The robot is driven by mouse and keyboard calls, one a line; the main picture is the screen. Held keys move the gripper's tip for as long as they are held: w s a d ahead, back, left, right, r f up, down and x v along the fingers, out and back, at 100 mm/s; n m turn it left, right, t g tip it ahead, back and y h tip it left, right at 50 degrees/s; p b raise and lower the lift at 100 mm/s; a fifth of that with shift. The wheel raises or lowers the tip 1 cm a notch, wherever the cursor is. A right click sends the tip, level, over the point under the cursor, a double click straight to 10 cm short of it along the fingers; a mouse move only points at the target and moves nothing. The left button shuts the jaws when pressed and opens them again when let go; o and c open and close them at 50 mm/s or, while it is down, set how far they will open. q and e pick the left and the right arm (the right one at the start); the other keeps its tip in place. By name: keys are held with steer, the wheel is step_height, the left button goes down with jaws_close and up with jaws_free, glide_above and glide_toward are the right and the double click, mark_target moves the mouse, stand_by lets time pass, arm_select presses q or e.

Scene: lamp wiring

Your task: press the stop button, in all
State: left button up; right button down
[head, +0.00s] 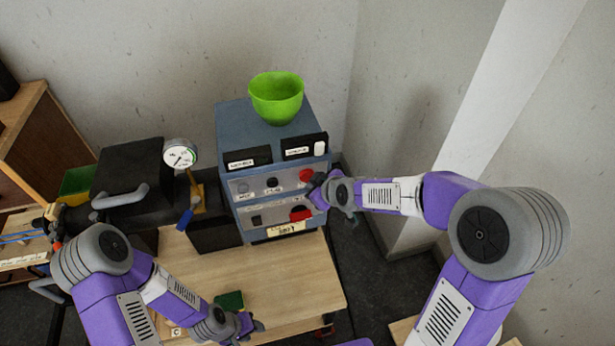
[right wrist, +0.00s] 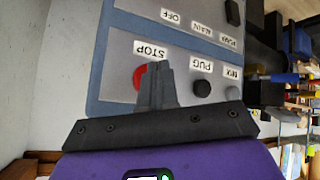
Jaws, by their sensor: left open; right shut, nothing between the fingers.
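The stop button is a red round knob (head: 306,175) at the right of the upper panel row in the head view. In the right wrist view the red button (right wrist: 139,77) shows beside an upside-down "STOP" label (right wrist: 150,52), partly hidden by my fingers. My right gripper (head: 317,187) is shut and empty at the panel's right side, its fingertips (right wrist: 154,68) close to the button. I cannot tell whether they touch it. My left gripper (head: 252,325) is open, low over the wooden table by a green block (head: 230,300).
The blue-grey control box (head: 236,119) carries a green bowl (head: 276,99) on top. Its panel has a black knob (head: 272,183) and a red switch (head: 300,213). A black machine with a dial gauge (head: 180,155) stands to the left. The table middle (head: 290,270) is clear.

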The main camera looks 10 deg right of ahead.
steer(key=shift+w, duration=0.2)
stand_by(0.7)
steer(key=shift+w, duration=0.25)
steer(key=shift+w, duration=0.4)
stand_by(0.6)
steer(key=shift+w+r+b, duration=0.25)
steer(key=shift+w+b, duration=0.05)
steer(key=shift+b, duration=0.05)
stand_by(0.7)
steer(key=shift+s, duration=0.45)
steer(key=shift+s+f, duration=0.2)
steer(key=shift+s, duration=0.3)
steer(key=shift+s, duration=0.1)
